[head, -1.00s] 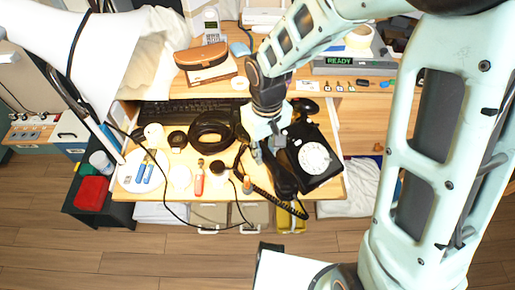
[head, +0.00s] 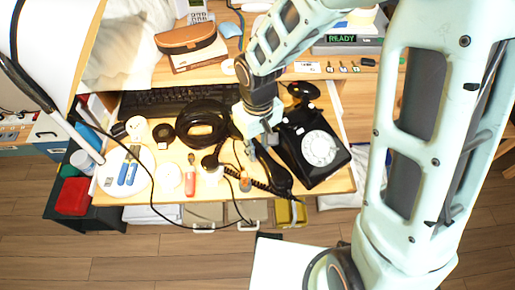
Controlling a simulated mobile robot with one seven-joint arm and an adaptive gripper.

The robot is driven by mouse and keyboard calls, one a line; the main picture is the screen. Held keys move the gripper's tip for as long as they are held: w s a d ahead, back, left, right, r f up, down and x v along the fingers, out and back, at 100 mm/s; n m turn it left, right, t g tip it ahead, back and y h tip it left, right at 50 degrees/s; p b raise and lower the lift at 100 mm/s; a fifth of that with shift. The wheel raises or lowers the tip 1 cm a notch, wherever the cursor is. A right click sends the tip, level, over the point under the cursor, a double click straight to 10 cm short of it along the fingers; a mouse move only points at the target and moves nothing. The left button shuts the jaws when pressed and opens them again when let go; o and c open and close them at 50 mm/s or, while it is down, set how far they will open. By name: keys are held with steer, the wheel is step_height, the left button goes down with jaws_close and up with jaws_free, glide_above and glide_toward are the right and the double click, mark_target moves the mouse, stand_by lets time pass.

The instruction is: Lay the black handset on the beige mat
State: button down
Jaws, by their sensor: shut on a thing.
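The black rotary phone (head: 330,170) with a white dial stands at the right of the wooden desk. The black handset (head: 277,178) is left of the phone's body, slanting toward the front edge. My gripper (head: 257,144) reaches down from above and is shut on the handset's upper end. The fingertips are small and partly hidden against the dark handset. I cannot tell from this view whether the handset touches the desk. A round pale mat (head: 108,185) at the desk's left end, with blue tools on it, may be the beige mat.
A coiled black cord (head: 262,187) runs left of the handset. A black cable loop (head: 202,143), a red-handled tool (head: 190,185) and a pale disc (head: 168,177) lie between phone and mat. A keyboard (head: 165,104) is behind. A thin cable crosses the front.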

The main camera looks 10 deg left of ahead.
mark_target(258, 148)
steer(key=shift+f, duration=0.15)
steer(key=c, duration=1.7)
jaws_free()
steer(key=shift+o, duration=0.2)
step_height(258, 148, up, 12)
steer(key=p, duration=0.3)
steer(key=shift+r, duration=0.25)
